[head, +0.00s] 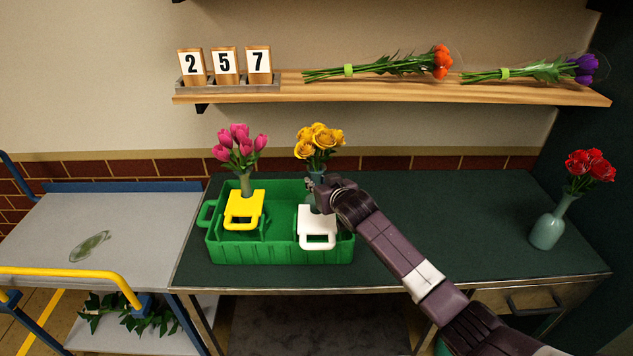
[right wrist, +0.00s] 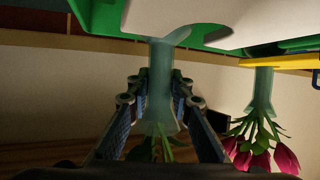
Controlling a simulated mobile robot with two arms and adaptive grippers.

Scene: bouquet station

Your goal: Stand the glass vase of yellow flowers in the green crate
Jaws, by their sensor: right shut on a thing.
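The glass vase (head: 316,174) of yellow flowers (head: 319,146) is upright at the right part of the green crate (head: 285,252). My right gripper (head: 315,190) is shut on this vase, below the blooms. In the right wrist view, which is upside down, the pale blue-green vase (right wrist: 160,75) stands between the two fingers (right wrist: 159,95). Its lower end reaches behind a white handled piece (head: 317,240) at the crate's front. The vase base is hidden, so I cannot tell whether it touches the crate floor. My left gripper is not in view.
A vase of pink tulips (head: 240,147) stands in the crate's left part, behind a yellow handled piece (head: 244,208). A vase of red flowers (head: 548,230) stands far right on the dark counter (head: 450,220). A shelf (head: 390,90) with bouquets runs above; a cart (head: 130,225) stands left.

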